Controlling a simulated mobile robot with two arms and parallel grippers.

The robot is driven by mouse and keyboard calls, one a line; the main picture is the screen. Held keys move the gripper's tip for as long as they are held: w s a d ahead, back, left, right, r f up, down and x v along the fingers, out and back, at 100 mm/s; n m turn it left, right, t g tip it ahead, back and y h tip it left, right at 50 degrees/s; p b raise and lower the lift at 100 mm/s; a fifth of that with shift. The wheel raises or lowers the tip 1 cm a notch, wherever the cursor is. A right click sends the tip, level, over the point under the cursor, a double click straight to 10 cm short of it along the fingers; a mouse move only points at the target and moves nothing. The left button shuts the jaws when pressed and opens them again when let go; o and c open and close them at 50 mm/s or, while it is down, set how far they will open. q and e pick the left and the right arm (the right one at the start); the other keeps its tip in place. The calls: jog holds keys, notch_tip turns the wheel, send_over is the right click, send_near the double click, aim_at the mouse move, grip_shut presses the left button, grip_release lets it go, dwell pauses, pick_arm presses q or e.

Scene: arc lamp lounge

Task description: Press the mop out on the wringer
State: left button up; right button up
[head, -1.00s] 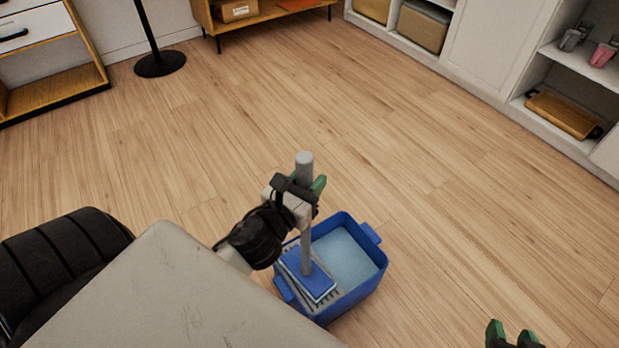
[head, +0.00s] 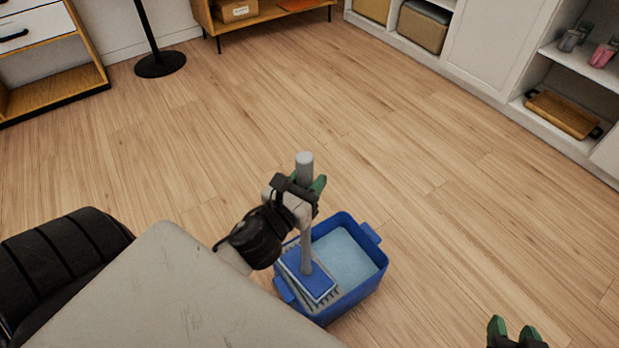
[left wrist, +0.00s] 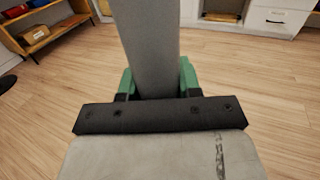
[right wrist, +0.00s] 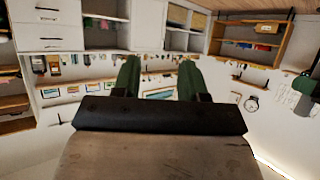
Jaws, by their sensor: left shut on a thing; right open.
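The mop has a grey upright handle (head: 306,250) and a flat blue head (head: 307,275) with a pale pad edge. My left gripper (head: 309,186) is shut on the handle near its top; the handle also fills the middle of the left wrist view (left wrist: 148,45). The mop head lies over the grey slotted wringer (head: 326,300) at the near left side of the blue bucket (head: 362,288). I cannot tell how hard it presses. Pale water (head: 346,254) shows in the bucket's other part. My right gripper (head: 512,335) is open and empty at the lower right.
The bucket stands on the wood floor (head: 420,200), with clear floor around its far and right sides. A black lamp base (head: 160,63) stands at the back left. White shelving (head: 575,140) lines the right, a wooden drawer unit (head: 50,95) the left.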

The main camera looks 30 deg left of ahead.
jog(key=s+d+f+g+h+p, duration=0.1)
jog(key=s+d+g+p, duration=0.15)
jog(key=s+g, duration=0.2)
jog(key=s+d+f+g+h+p, duration=0.1)
jog(key=s+f+g+p, duration=0.1)
jog(key=s+g+p, duration=0.3)
notch_tip(320, 180, down, 9)
jog(key=shift+w, duration=0.4)
dwell(1.2)
